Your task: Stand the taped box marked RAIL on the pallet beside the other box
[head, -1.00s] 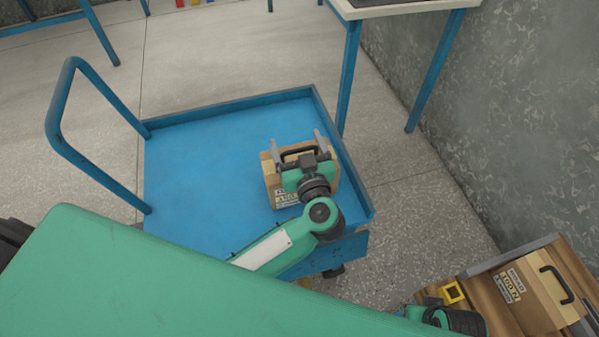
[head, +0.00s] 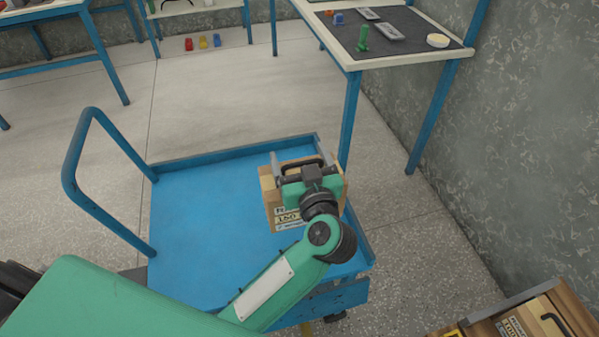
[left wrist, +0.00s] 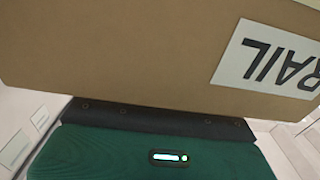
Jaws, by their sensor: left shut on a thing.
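The taped box marked RAIL (head: 284,201) is cardboard with a white label and a dark handle. My left gripper (head: 299,163) is shut on it from above, and the box hangs over the right part of the blue cart. It looks raised, as it covers part of the cart's right rim. In the left wrist view the box (left wrist: 130,60) fills the top, its RAIL label upside down; the fingers are not seen there. The other box (head: 548,308), with label and black handle, stands on the wooden pallet (head: 482,329) at lower right, partly cut off. My right gripper is not in view.
The blue cart (head: 205,215) has a low rim and a tall push handle (head: 72,165) at left. A table (head: 345,60) with small parts stands behind it. A grey wall (head: 530,130) bounds the right. Speckled floor lies between cart and pallet.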

